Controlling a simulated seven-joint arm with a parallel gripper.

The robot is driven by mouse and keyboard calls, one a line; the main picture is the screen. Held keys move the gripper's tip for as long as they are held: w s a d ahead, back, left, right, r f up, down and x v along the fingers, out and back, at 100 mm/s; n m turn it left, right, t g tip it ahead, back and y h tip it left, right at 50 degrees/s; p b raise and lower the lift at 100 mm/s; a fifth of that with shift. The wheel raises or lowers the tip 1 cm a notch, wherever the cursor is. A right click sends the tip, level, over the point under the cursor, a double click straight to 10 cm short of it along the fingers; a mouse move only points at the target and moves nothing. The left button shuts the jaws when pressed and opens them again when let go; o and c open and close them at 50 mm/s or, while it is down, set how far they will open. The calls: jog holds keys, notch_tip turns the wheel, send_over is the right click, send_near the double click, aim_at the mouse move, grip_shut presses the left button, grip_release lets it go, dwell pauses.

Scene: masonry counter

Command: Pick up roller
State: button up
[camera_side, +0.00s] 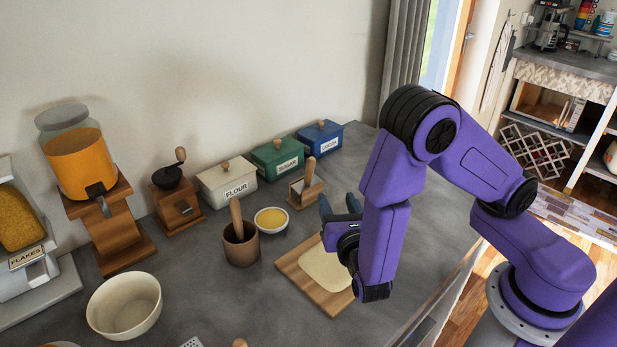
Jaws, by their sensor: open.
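I cannot clearly identify the roller in this view. A small wooden knob (240,343) shows at the bottom edge, with the rest of that object cut off. A wooden item with an upright handle (308,180) stands in front of the canisters; I cannot tell what it is. My gripper (340,211) is open, its dark fingers apart and pointing toward the back of the counter. It is above the far right part of a wooden board (293,279) with flat pale dough (322,266) on it. My arm hides the board's right side.
A mortar with pestle (241,250), a yellow-filled bowl (271,219) and a cream bowl (124,306) stand left of the board. A grinder (176,205), jar dispenser (78,165) and flour (228,184), sugar (278,158) and cocoa (320,138) canisters line the wall.

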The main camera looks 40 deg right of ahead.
aim_at(313, 169)
jog(key=shift+w+a+f+n+t, duration=0.2)
jog(key=shift+a+f+n+t, duration=0.05)
jog(key=shift+a+n+t, duration=0.15)
jog(key=shift+w+y, duration=0.2)
jog(key=shift+y, duration=0.1)
jog(key=x, duration=1.2)
jog(key=shift+a+x, duration=0.1)
jog(key=shift+x, duration=1.15)
jog(key=shift+a+x, duration=0.15)
jog(key=shift+x, duration=1.1)
jog(key=shift+w, duration=0.15)
grip_shut()
